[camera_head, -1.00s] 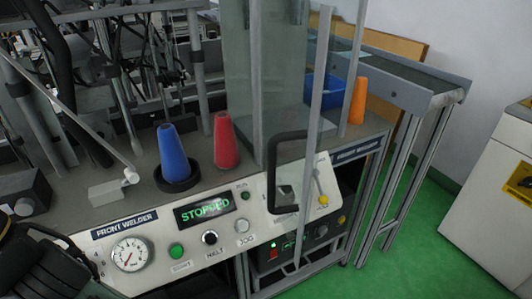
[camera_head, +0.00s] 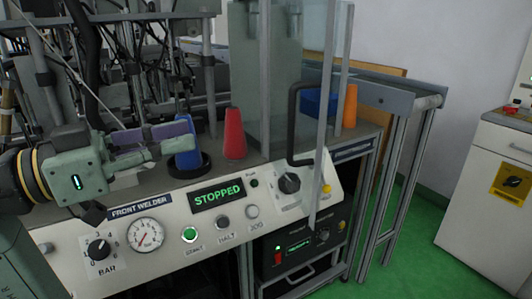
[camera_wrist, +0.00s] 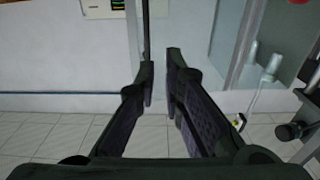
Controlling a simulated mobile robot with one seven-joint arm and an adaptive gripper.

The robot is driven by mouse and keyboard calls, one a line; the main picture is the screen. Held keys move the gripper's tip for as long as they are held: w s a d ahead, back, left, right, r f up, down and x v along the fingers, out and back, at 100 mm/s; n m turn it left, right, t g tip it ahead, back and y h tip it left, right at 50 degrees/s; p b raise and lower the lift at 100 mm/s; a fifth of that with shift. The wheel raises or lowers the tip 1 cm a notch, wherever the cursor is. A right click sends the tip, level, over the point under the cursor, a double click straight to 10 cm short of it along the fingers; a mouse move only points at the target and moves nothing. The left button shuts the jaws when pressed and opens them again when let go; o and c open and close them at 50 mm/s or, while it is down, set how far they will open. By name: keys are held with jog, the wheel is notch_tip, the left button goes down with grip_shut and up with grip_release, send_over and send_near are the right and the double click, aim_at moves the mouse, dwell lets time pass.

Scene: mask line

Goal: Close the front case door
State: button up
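The front case door (camera_head: 326,110) is a clear panel with a grey edge and a black bar handle (camera_head: 292,124). In the head view it stands open, jutting out from the glass case (camera_head: 262,75) over the front welder panel. My gripper (camera_head: 192,143) is at the left, well apart from the handle, above the bench and in front of the blue cone (camera_head: 186,158). The wrist view shows the two dark fingers (camera_wrist: 160,75) apart with a narrow gap and nothing clearly held. The handle is not clearly seen in the wrist view.
The control panel (camera_head: 120,238) reads STOPPED and has knobs and a gauge. A red cone (camera_head: 234,135) stands left of the case; an orange cone (camera_head: 350,106) and blue bin (camera_head: 318,103) are behind the door. Green floor (camera_head: 405,265) is free at the right.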

jog(key=shift+s+d+f+m+g, duration=0.25)
jog(key=shift+s+f+m+g, duration=0.05)
jog(key=shift+s+f+g, duration=0.1)
jog(key=shift+c, duration=0.6)
jog(key=shift+d, duration=0.3)
grip_shut()
jog(key=p+x, duration=0.2)
jog(key=x, duration=1.1)
jog(key=shift+w+d+p, duration=0.15)
jog(key=shift+d+p, duration=0.05)
jog(key=shift+p, duration=0.2)
jog(key=shift+d, duration=0.1)
